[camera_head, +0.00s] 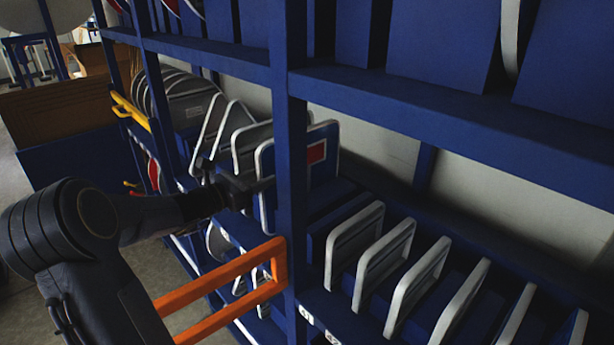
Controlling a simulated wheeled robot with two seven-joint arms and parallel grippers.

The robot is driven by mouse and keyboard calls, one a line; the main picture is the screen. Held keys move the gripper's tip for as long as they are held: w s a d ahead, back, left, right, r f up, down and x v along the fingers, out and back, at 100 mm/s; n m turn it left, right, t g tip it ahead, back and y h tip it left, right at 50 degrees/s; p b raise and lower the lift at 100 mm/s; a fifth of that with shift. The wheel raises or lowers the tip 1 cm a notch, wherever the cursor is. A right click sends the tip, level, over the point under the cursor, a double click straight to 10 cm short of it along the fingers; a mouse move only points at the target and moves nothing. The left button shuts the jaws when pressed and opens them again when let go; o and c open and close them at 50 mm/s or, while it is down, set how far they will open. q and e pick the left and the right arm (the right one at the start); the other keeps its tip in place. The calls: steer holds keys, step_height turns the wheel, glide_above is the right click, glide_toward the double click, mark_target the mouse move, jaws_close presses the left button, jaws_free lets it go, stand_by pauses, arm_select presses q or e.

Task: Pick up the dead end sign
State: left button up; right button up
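The dead end sign (296,160) is a blue square plate with rounded corners, a pale rim and a red bar. It stands upright on edge in the rack, partly hidden behind a blue post. My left gripper (264,184) reaches in from the left, and a dark finger overlaps the sign's near edge. I cannot tell whether it touches the sign or how far apart its fingers are. My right gripper is not in view.
A blue shelf post (291,200) stands right beside the sign. Several grey-rimmed signs (384,262) fill slots at the right, with other signs (214,130) behind the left gripper. An orange frame (225,283) sticks out below. Open floor lies at the lower left.

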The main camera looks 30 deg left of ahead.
mark_target(272, 171)
arm_select(q)
steer(key=shift+p+x, duration=0.3)
steer(key=shift+x, duration=1.65)
jaws_close()
steer(key=shift+r, duration=0.15)
